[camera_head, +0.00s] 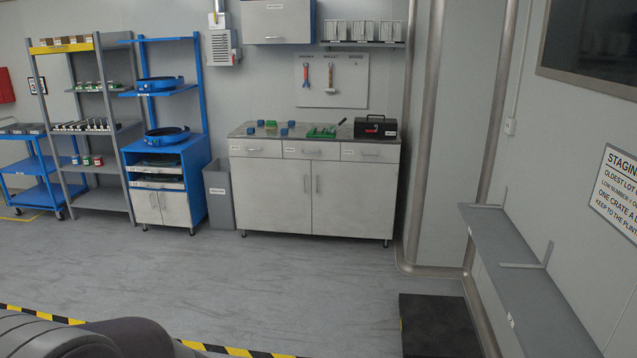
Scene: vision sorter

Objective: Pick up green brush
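A green object (322,132) that looks like the brush lies on the worktop of the white cabinet (269,193) against the far wall. It has a green body, and a thin dark line shows at its right end, perhaps a handle. It is small in this view, so its details are hard to tell. Neither of my grippers is in view.
Small blue and yellow-green blocks (261,123) lie left of the green object, and a black toolbox (375,127) stands right. A grey bin (219,194) stands beside the cabinet. Open floor (290,285) lies before it, with striped tape (230,350) and a dark platform (437,325) nearer.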

